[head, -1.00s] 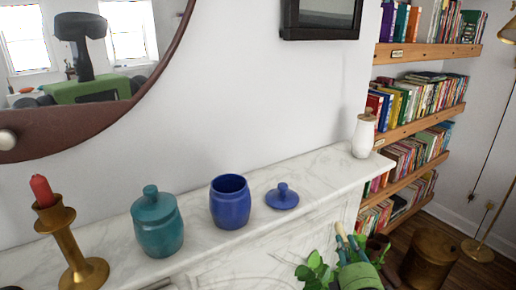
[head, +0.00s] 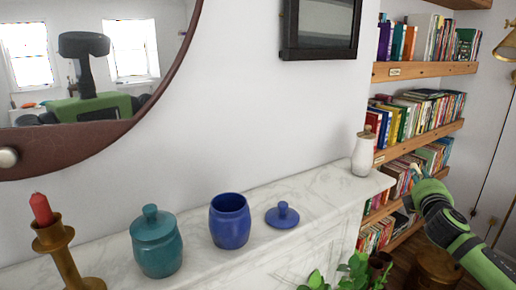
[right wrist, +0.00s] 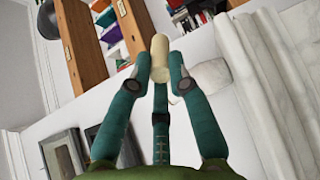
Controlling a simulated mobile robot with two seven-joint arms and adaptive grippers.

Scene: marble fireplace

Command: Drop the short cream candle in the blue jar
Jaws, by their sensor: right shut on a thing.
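The blue jar (head: 229,222) stands open and upright on the marble mantel, and its round blue lid (head: 283,216) lies just right of it. My right gripper (head: 416,176) is raised at the right, beyond the mantel's right end and well away from the jar. In the right wrist view its fingers (right wrist: 158,75) are shut on the short cream candle (right wrist: 159,50), which sticks out past the fingertips. In the head view the candle is only a small pale bit at the fingertips. My left gripper is not in view.
A lidded teal jar (head: 156,243) stands left of the blue jar, then a brass candlestick (head: 61,255) with a red candle. A white bottle (head: 364,153) stands near the mantel's right end. The marble mantel (head: 325,192) is bare between lid and bottle. Bookshelves (head: 422,70) stand behind my right arm.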

